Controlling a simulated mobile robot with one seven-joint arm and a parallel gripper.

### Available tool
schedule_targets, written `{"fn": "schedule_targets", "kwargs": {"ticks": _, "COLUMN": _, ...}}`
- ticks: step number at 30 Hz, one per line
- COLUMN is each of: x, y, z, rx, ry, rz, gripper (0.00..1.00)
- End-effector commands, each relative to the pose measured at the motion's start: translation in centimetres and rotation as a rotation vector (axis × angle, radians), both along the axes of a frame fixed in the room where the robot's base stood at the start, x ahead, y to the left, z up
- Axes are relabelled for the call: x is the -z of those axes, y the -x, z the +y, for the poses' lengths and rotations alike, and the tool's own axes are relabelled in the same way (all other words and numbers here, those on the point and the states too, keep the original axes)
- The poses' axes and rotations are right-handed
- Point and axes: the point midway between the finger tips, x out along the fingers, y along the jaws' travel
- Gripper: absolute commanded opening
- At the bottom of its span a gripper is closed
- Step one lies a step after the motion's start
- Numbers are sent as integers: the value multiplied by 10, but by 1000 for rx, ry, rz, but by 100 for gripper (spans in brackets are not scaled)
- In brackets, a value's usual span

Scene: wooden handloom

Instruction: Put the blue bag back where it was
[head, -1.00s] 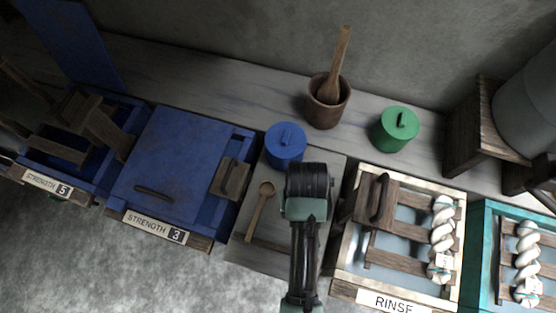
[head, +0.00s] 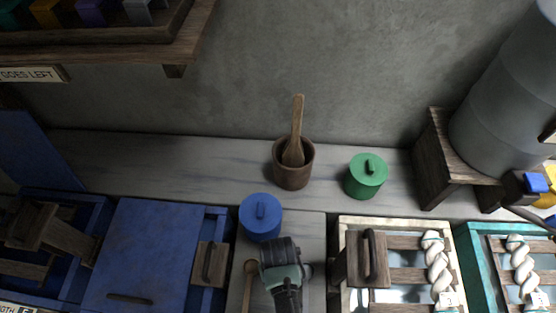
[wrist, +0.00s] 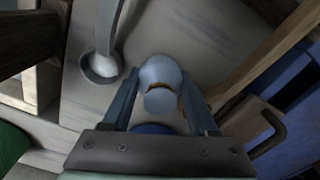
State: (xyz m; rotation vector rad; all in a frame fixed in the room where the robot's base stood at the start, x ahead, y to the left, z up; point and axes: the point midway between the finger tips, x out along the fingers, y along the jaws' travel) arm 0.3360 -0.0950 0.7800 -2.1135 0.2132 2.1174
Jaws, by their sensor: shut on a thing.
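In the wrist view, my gripper (wrist: 158,80) is shut on a small pale-blue bag (wrist: 160,102) with a brown tie around its neck. In the head view, my wrist hides the fingers and the bag. The arm is above the grey board between the blue vat and the RINSE vat, just in front of a blue lidded jar (head: 261,217). A dark shelf (head: 100,36) at the upper left carries several small coloured things: green, yellow, purple and grey. Their tops are cut off by the picture edge.
A wooden spoon (head: 249,275) lies left of my wrist. A grey barrel (head: 505,105) on a wooden stand is at the right. The wall behind the ledge is bare.

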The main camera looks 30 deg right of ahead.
Motion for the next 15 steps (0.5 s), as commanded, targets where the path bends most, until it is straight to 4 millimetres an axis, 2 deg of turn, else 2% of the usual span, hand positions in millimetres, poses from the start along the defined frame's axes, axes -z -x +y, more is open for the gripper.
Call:
{"fn": "schedule_targets", "kwargs": {"ticks": 11, "x": 5, "y": -1, "z": 0, "rx": 0, "ry": 0, "rz": -2, "gripper": 0}}
{"fn": "schedule_targets", "kwargs": {"ticks": 12, "x": 5, "y": -1, "z": 0, "rx": 0, "ry": 0, "rz": -2, "gripper": 61}}
{"fn": "schedule_targets", "kwargs": {"ticks": 14, "x": 5, "y": -1, "z": 0, "rx": 0, "ry": 0, "rz": -2, "gripper": 72}}
{"fn": "schedule_targets", "kwargs": {"ticks": 15, "x": 5, "y": -1, "z": 0, "rx": 0, "ry": 0, "rz": -2, "gripper": 72}}
